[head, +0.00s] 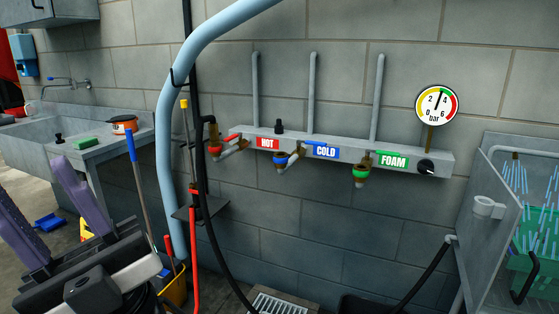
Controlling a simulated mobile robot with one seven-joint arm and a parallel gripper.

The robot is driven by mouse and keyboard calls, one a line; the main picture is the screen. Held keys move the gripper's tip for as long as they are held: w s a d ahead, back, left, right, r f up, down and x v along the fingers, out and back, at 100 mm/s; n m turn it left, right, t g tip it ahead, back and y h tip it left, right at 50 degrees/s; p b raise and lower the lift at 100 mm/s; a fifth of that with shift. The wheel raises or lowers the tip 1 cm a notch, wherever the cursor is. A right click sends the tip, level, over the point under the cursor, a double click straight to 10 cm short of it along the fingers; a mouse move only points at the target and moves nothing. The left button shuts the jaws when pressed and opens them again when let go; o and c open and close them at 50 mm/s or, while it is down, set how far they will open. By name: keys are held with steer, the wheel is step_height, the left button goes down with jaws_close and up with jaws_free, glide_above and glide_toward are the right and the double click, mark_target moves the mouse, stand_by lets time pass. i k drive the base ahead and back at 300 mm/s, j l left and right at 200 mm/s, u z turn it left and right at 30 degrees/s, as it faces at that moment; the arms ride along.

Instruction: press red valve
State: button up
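The red valve (214,149) is at the left end of a grey manifold (437,157) on the block wall, beside a red HOT label (267,143). It has a red ring, a brownish fitting and a grey lever with a red end. A blue valve (279,170) beside the COLD label and a green valve (360,171) beside the FOAM label sit further right. My gripper (32,180) is at the lower left, with two purple fingers spread apart and nothing visible between them. It is well left of the red valve and apart from it.
A thick light-blue pipe (168,140) and a black hose (203,180) run vertically between my gripper and the valves. A sink counter (140,142) with a green sponge (86,143) is at the left. A pressure gauge (437,105) and a spray cabinet (480,240) are at the right.

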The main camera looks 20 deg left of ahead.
mark_target(234, 138)
steer(key=i+j, duration=0.1)
steer(key=j, duration=0.45)
steer(key=i+j, duration=0.1)
steer(key=j, duration=0.45)
steer(key=i+j, duration=0.15)
steer(key=j, duration=0.4)
steer(key=i+j, duration=0.1)
steer(key=j, duration=0.4)
steer(key=i+j, duration=0.1)
steer(key=j, duration=0.45)
steer(key=i+j, duration=0.1)
steer(key=j, duration=0.45)
steer(key=i+j, duration=0.1)
steer(key=j, duration=0.45)
steer(key=i+j, duration=0.1)
steer(key=j, duration=0.45)
steer(key=i+z, duration=0.05)
